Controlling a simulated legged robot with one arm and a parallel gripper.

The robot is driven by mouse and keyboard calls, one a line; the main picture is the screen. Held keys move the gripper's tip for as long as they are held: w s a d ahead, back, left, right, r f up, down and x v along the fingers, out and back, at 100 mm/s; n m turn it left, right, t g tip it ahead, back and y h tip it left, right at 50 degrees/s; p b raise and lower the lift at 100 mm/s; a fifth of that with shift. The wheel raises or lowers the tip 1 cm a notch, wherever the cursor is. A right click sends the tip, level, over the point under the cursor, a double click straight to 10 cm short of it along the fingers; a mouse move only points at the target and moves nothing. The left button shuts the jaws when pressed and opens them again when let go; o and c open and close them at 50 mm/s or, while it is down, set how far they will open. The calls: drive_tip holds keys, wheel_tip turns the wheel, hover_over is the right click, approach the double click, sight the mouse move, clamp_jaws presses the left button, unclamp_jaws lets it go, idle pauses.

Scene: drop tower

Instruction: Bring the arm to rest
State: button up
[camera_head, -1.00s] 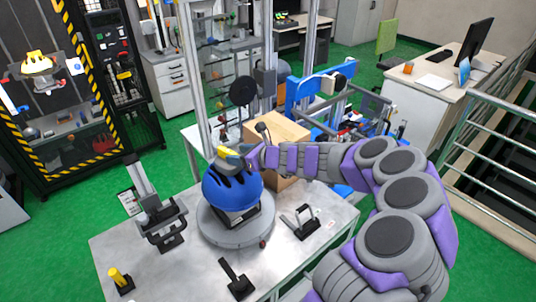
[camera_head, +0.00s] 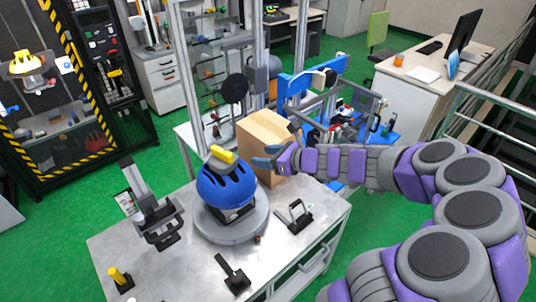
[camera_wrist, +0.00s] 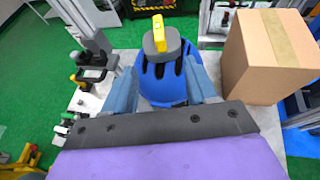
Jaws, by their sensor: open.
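My gripper (camera_head: 268,158) is open and empty, to the right of the blue helmet (camera_head: 228,186) and apart from it in the head view. In the wrist view my gripper's two blue-grey fingers (camera_wrist: 162,84) stand apart, with the helmet (camera_wrist: 163,88) between them in the picture and beyond them. The helmet sits on a round grey platform (camera_head: 232,226) on the metal table (camera_head: 190,272). A yellow-and-grey block (camera_head: 222,155) rests on top of the helmet; it also shows in the wrist view (camera_wrist: 158,36). My arm stretches in from the right.
A cardboard box (camera_head: 262,135) stands close behind my gripper. A grey clamp stand (camera_head: 158,215), a yellow-handled piece (camera_head: 120,278), a black tool (camera_head: 233,272) and a small handled fixture (camera_head: 296,216) stand on the table. Upright metal posts (camera_head: 187,90) rise behind.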

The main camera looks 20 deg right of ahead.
drive_tip(key=shift+s+d+r, duration=0.1)
drive_tip(key=shift+s+d, duration=0.05)
drive_tip(key=shift+s, duration=0.1)
drive_tip(key=s+a+r+n+g+y, duration=0.1)
drive_tip(key=s+a+r+n+g, duration=0.1)
drive_tip(key=s+a+n, duration=0.4)
drive_tip(key=s+a+r+n+g+y, duration=0.1)
drive_tip(key=a+r+n+g, duration=0.1)
drive_tip(key=a+n, duration=0.35)
drive_tip(key=s+a+f+n+g+h, duration=0.15)
drive_tip(key=s+a+n+g, duration=0.35)
drive_tip(key=s+a+n, duration=0.5)
drive_tip(key=s+d+f+n+g+h, duration=0.1)
drive_tip(key=s+d+n+h, duration=0.3)
drive_tip(key=s, duration=0.6)
drive_tip(key=s+d+f+n+g+h, duration=0.1)
drive_tip(key=s+d+n+g+h, duration=0.2)
drive_tip(key=s+d, duration=0.4)
drive_tip(key=s+n, duration=0.1)
drive_tip(key=s, duration=0.2)
drive_tip(key=shift+d+h, duration=0.15)
drive_tip(key=shift+h, duration=0.2)
